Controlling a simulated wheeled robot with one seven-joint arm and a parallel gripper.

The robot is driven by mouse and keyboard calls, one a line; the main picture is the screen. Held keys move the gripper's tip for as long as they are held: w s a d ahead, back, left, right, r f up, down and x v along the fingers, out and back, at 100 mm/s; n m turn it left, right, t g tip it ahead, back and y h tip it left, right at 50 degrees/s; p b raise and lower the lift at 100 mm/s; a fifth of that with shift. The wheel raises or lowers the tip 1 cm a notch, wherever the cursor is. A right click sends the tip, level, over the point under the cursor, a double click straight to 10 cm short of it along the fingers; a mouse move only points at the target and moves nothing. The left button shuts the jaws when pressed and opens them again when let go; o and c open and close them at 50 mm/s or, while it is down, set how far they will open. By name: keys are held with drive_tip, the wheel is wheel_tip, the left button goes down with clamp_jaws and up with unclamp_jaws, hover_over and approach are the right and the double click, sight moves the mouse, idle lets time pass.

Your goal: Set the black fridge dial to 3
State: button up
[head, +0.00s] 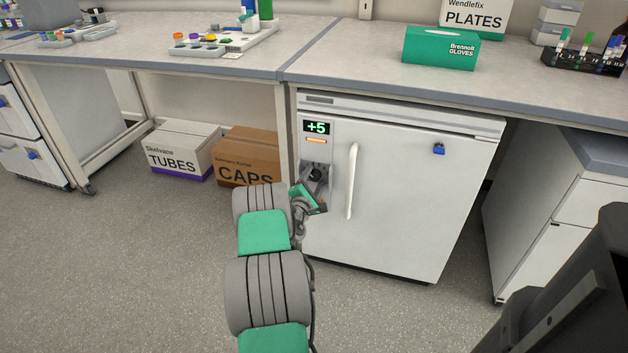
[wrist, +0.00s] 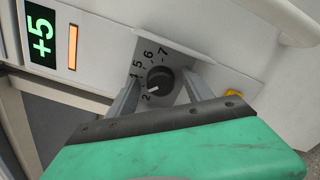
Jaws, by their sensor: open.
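The black dial (wrist: 159,81) sits on the fridge's control panel, with numbers printed around it. I read 2, 4, 5, 6 and 7; the place of the 3 is covered by a finger. The dial's white mark points left, near the 2; its exact setting is unclear. My gripper (wrist: 162,84) is open, one finger on each side of the dial; whether they touch it I cannot tell. In the head view my gripper (head: 314,183) is at the panel of the white fridge (head: 405,190), below the display (head: 316,128), which reads +5.
The fridge's white handle (head: 352,181) stands out just right of the panel. A blue lock (head: 439,148) is on the door. Boxes marked TUBES (head: 180,150) and CAPS (head: 247,152) stand on the floor to the left. The bench top (head: 345,60) runs above the fridge.

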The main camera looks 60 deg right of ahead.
drive_tip(key=s+a+p, duration=0.1)
drive_tip(key=a, duration=0.6)
drive_tip(key=shift+a, duration=0.4)
drive_tip(key=shift+s, duration=0.1)
